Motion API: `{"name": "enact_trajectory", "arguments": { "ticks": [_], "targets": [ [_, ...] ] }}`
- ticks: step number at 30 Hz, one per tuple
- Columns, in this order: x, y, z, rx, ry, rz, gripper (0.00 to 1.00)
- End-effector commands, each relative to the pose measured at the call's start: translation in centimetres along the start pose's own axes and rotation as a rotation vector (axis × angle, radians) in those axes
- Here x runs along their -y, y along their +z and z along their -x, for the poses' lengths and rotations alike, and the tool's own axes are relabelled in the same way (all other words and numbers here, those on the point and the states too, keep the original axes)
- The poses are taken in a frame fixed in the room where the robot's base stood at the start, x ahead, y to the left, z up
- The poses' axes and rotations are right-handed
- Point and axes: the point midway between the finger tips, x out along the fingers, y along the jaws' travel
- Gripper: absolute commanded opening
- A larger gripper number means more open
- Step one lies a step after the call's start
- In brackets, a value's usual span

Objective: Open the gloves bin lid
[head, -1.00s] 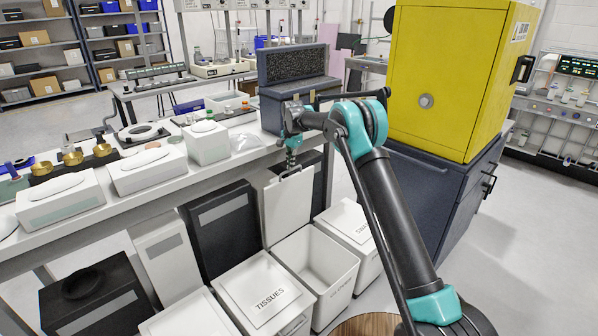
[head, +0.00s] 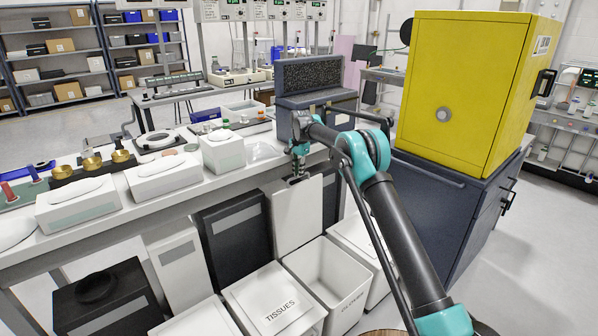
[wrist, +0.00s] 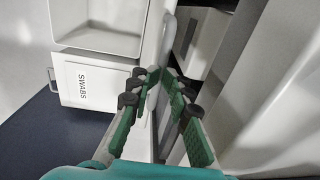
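The gloves bin (head: 352,303) stands in the floor row in the head view, with its label on the front. Its mouth is uncovered and the empty-looking inside shows; the uncovered bin also shows in the wrist view (wrist: 100,40). Its pale lid (head: 297,222) stands about upright at the bin's back. My gripper (head: 297,178) is at the lid's upper edge. In the wrist view my gripper's green-padded fingers (wrist: 164,88) have a gap between them, with the lid seen nearly edge-on (wrist: 166,55) between their tips. Contact with the lid is unclear.
The tissues bin (head: 275,300) stands covered to the left, and the swabs bin (wrist: 90,82) to the other side. The worktop (head: 150,206) with white boxes runs behind the bins. A yellow cabinet (head: 460,90) on a dark base stands at right, with open floor beyond.

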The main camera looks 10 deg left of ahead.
Motion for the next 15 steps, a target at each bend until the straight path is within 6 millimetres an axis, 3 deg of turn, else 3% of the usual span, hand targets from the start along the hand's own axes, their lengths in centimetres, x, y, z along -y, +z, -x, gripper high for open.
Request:
{"name": "enact_trajectory", "arguments": {
  "ticks": [1, 5, 15],
  "targets": [
    [0.11, 0.77, -1.8, 0.008, 0.007, 0.008, 0.15],
    [0.19, 0.75, -1.76, 0.007, 0.004, 0.007, 0.31],
    [0.27, 0.74, -1.52, 0.006, 0.0, 0.007, 0.31]
  ]
}}
